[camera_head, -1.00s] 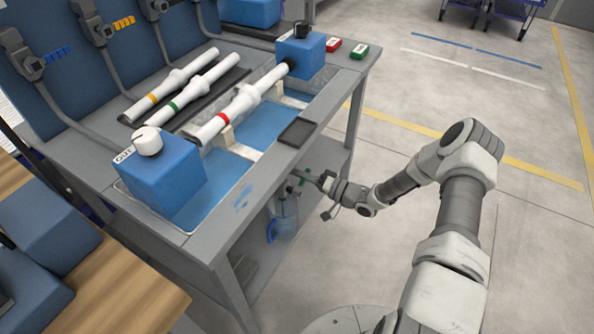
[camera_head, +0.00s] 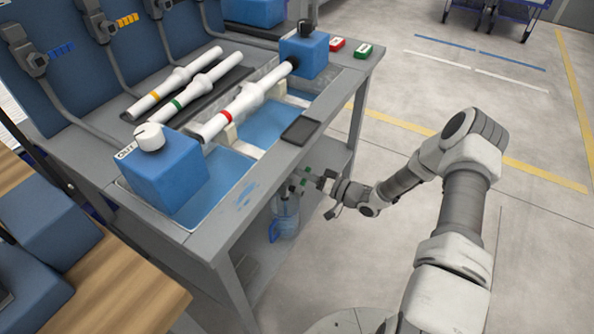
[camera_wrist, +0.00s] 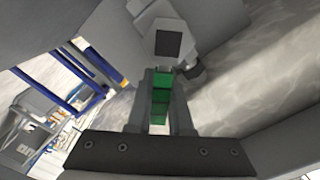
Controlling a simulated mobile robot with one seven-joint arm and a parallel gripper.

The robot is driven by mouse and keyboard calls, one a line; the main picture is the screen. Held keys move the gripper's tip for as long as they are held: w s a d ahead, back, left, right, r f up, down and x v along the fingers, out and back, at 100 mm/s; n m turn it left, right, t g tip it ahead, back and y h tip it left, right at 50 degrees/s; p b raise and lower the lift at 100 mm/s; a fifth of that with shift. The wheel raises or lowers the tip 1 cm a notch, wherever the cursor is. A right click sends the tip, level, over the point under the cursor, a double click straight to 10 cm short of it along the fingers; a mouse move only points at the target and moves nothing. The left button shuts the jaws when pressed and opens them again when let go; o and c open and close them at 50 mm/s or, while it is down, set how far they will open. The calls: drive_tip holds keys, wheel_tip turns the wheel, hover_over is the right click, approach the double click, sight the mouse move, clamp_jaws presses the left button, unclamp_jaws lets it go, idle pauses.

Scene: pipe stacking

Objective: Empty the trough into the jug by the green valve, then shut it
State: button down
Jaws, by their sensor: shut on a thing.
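The trough (camera_head: 246,153) is set into the bench top, and blue liquid shows in it. Below the bench front, the green valve handle (camera_head: 304,181) is small and partly hidden. In the wrist view the green handle (camera_wrist: 160,97) lies between the two fingers. My gripper (camera_head: 313,180) is shut on it; the fingers also show in the wrist view (camera_wrist: 162,85). The clear jug (camera_head: 287,215) with a blue handle stands below the valve, under the bench. I cannot tell its fill level or whether liquid is flowing.
A white pipe with a red band (camera_head: 240,103) spans the trough between two blue blocks (camera_head: 168,177) (camera_head: 305,54). Two more white pipes (camera_head: 165,88) lie behind. The bench leg (camera_head: 232,290) is left of the jug.

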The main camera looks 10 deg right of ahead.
drive_tip(key=c, duration=0.8)
unclamp_jaws()
drive_tip(key=shift+d, duration=0.15)
drive_tip(key=p+v, duration=0.3)
drive_tip(key=v, duration=1.4)
drive_tip(key=shift+s+r, duration=0.1)
